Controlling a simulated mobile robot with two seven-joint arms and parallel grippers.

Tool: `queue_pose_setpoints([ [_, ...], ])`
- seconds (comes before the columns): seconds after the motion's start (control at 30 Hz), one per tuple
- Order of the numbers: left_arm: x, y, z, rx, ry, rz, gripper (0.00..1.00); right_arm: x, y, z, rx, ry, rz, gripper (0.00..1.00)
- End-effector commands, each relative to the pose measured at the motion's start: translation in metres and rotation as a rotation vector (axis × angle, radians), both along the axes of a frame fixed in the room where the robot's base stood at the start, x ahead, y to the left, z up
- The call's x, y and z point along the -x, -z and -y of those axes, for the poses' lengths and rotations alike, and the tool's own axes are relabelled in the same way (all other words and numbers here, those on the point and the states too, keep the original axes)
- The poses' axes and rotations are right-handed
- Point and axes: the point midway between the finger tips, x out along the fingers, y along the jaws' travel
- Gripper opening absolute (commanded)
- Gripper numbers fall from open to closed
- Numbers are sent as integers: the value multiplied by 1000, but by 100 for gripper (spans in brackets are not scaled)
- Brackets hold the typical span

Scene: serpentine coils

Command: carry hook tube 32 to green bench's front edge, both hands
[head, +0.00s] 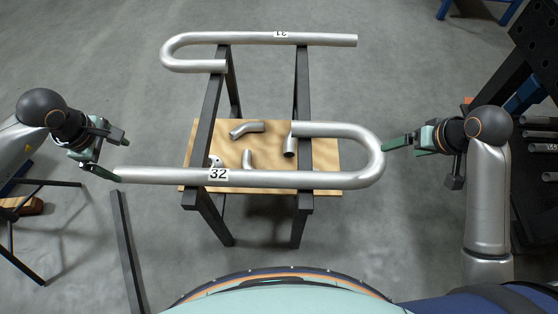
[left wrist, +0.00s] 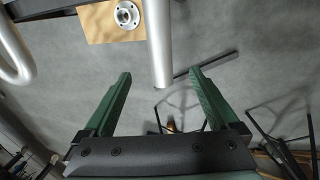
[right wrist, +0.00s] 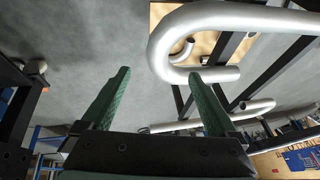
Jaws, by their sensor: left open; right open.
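Hook tube 32 (head: 250,178) is a silver J-shaped tube with a "32" label, lying across two dark rails. Its long leg ends at the left and its bend is at the right. My left gripper (head: 120,160) is open at the long leg's free end. In the left wrist view the tube end (left wrist: 162,60) shows between the open fingers (left wrist: 160,75), not gripped. My right gripper (head: 386,147) is open beside the bend. In the right wrist view the bend (right wrist: 160,48) lies ahead of the fingers (right wrist: 158,73). I cannot make out a green bench.
Another hook tube (head: 260,38), label seen upside down, lies on the far end of the rails (head: 206,120). A wooden board (head: 325,155) with short bent pieces and a flange sits lower. A dark rack (head: 535,50) stands at right. A dark bar (head: 125,240) is at lower left.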

Motion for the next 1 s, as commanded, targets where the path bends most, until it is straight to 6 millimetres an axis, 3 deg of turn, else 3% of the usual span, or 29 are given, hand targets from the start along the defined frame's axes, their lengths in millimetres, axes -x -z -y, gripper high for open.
queue_pose_setpoints([
  [0.6, -19, 103, 3, 3, -1, -3, 94, -41, 95, -15, -2, 1, -4, 94],
  [1.0, -23, 118, 3, 1, 0, -1, 94, -47, 109, -17, 0, -1, -2, 94],
])
